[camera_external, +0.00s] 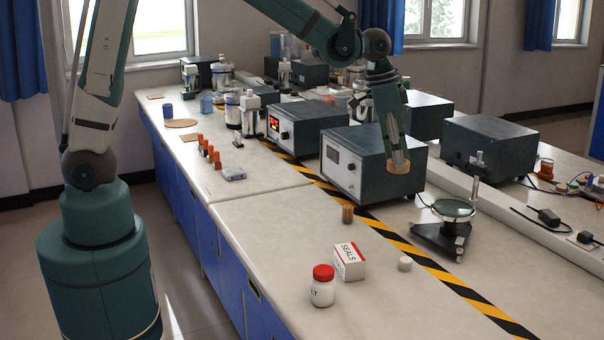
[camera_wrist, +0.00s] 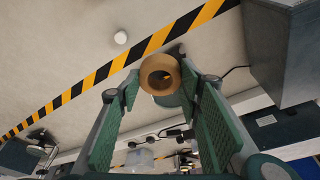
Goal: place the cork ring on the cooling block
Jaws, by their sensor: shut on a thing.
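The cork ring (camera_external: 398,167) is a tan ring at the tip of my gripper (camera_external: 395,155), held in the air in front of the dark instrument boxes. In the wrist view the ring (camera_wrist: 160,73) sits between the fingertips of my gripper (camera_wrist: 160,82), its hole facing the camera. The fingers are shut on it. I cannot tell for sure which thing is the cooling block. A small brown cylinder (camera_external: 347,214) stands on the bench below and left of my gripper, beside the striped tape.
A dark box with a display (camera_external: 345,165) stands close behind my gripper. A round-topped stand (camera_external: 452,212) is at right. A SEALS box (camera_external: 349,261), red-capped jar (camera_external: 323,287) and white cylinder (camera_external: 404,264) stand in front. The near bench is otherwise mostly clear.

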